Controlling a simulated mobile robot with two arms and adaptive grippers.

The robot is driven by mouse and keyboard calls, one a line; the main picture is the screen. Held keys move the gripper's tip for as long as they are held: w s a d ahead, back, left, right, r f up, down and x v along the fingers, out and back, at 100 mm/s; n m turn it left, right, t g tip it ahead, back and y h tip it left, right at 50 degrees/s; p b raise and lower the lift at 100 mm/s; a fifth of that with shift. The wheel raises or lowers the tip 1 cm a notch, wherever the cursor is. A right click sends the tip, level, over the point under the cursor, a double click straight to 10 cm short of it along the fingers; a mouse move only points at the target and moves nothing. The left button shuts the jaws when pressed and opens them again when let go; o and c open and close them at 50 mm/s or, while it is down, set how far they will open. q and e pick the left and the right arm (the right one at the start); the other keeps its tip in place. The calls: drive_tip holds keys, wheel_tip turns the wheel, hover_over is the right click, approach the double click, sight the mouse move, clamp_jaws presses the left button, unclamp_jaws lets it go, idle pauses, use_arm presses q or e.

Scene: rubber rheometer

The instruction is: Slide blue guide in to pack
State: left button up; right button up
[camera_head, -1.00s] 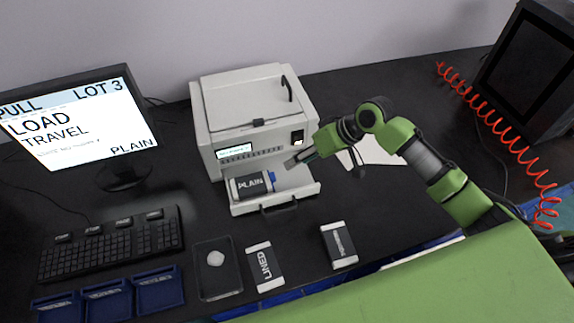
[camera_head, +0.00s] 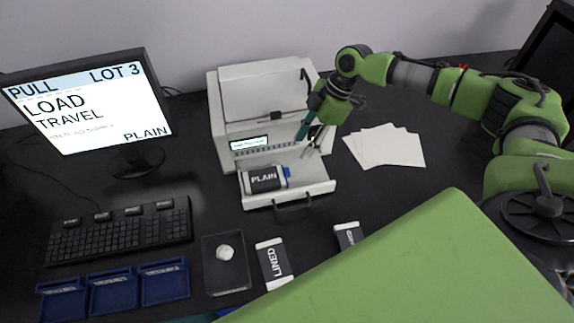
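The pack labelled PLAIN (camera_head: 263,179), dark with pale ends, lies in the pulled-out white drawer (camera_head: 318,187) of the rheometer. The small blue guide (camera_head: 286,171) shows at the pack's right end; I cannot tell how far in it sits. My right gripper (camera_head: 314,149) points down above the back right of the drawer, to the right of and behind the blue guide, apart from it. Its thin fingers look spread, with nothing visible between them. My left gripper is out of view.
The rheometer body (camera_head: 262,92) stands behind the drawer. The LINED pack (camera_head: 273,262) and another pack (camera_head: 348,235) lie in front. A dark tray (camera_head: 226,281), blue bins (camera_head: 164,282), keyboard (camera_head: 120,232) and monitor (camera_head: 90,105) are left. White sheets (camera_head: 385,146) lie right.

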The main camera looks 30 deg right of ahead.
sight(288, 170)
drive_tip(key=p+x, duration=0.2)
drive_tip(key=x, duration=0.9)
clamp_jaws()
